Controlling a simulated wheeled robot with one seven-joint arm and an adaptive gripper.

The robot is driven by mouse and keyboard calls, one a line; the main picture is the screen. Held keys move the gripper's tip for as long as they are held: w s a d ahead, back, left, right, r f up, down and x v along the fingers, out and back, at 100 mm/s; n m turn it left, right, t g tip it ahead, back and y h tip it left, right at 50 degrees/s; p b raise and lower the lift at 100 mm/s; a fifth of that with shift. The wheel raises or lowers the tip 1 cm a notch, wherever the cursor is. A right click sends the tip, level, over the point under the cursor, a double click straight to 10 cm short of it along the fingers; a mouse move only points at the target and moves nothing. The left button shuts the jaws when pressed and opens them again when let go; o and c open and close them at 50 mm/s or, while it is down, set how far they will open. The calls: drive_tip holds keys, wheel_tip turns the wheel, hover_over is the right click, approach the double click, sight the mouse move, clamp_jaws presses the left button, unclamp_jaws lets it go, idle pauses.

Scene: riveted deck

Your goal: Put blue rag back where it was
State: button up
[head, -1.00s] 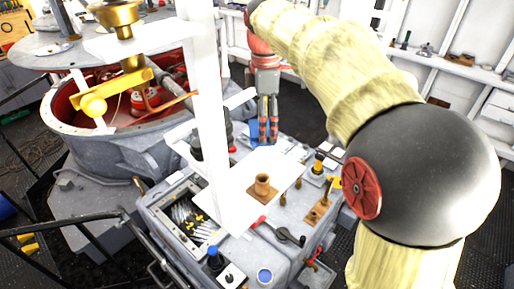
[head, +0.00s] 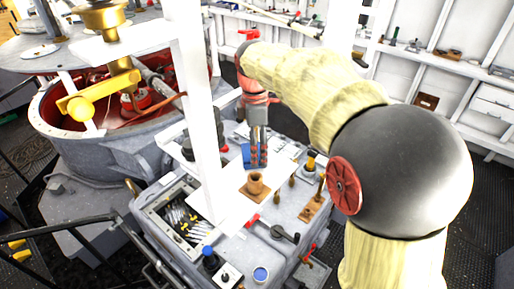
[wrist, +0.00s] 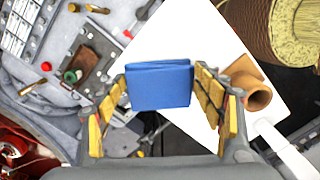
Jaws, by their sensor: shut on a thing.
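The blue rag (wrist: 160,85) is a folded, block-like cloth held between the two yellow-padded fingers of my gripper (wrist: 160,88) in the wrist view. In the head view my gripper (head: 257,160) points down above the grey console, and the rag (head: 246,156) shows at the left of its fingers. The rag appears above a white sheet (head: 226,207), just behind a brown cup (head: 254,183). The fingers partly hide the rag in the head view, and I cannot tell whether it touches anything below.
The brown cup stands close to my gripper, and it also shows in the wrist view (wrist: 256,96). A white post (head: 208,110) rises left of the gripper. The console (head: 290,262) carries a red-ended lever (head: 272,229), a blue knob (head: 210,256) and several small fittings.

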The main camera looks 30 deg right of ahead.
drive_tip(key=o, duration=1.1)
drive_tip(key=shift+f, duration=0.1)
wheel_tip(320, 180, up, 12)
drive_tip(key=shift+a+r, duration=0.15)
idle(0.4)
